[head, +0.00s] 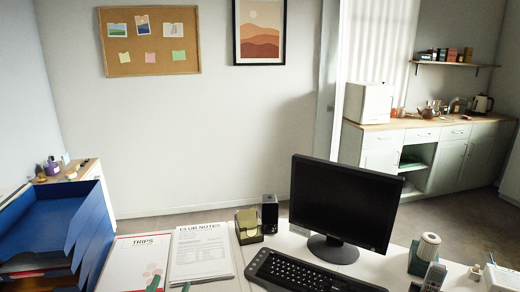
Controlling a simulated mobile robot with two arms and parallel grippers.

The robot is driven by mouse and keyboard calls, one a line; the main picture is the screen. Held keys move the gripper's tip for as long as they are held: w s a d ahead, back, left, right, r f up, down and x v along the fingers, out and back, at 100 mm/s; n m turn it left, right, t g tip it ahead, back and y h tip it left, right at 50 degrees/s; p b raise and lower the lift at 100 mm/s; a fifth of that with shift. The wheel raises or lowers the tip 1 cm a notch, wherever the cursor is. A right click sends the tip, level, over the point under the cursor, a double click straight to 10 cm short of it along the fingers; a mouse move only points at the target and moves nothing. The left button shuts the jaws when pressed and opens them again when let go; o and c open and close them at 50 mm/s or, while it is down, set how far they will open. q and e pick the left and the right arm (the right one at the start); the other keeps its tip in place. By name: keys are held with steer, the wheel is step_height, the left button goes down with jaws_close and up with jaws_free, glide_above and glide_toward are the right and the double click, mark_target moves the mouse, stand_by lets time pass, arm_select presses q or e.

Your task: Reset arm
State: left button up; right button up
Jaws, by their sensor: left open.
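My left gripper (170,285) barely shows at the bottom edge of the head view, as two green fingertips set apart. It is open, with nothing visible between the tips. The fingertips overlap the lower edges of the TRIPS sheet (131,262) and the CLUB NOTES sheet (201,252) in the picture. I cannot tell their height above the desk. The rest of the left arm is out of the frame. My right gripper is not in view.
A blue stacked tray (72,222) stands at the desk's left. A black monitor (345,200), keyboard (300,275), speaker (269,213), note holder (248,225) and phone (433,277) occupy the middle and right. A counter with a kettle (482,103) stands at the back right.

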arm_select(q)
steer(key=s+a+f+n+g+y, duration=0.1)
steer(key=s+a+f+g, duration=0.1)
steer(key=s+f+g, duration=0.4)
steer(key=s+a+f+n+g+y, duration=0.15)
steer(key=s+f, duration=0.25)
steer(key=f, duration=0.5)
steer(key=s+d+f+m+g+h, duration=0.1)
steer(key=s+f+g, duration=0.25)
steer(key=s, duration=0.35)
steer(key=s+d+f+g+h, duration=0.1)
steer(key=s+f+g, duration=0.25)
steer(key=s, duration=0.35)
step_height(320, 180, down, 26)
steer(key=s+g, duration=0.1)
steer(key=s, duration=0.1)
steer(key=s+a+f+g, duration=0.1)
steer(key=s+a+f, duration=0.2)
steer(key=s+f, duration=1.3)
steer(key=shift+s+f+m, duration=0.25)
steer(key=shift+m, duration=0.1)
steer(key=shift+g, duration=0.25)
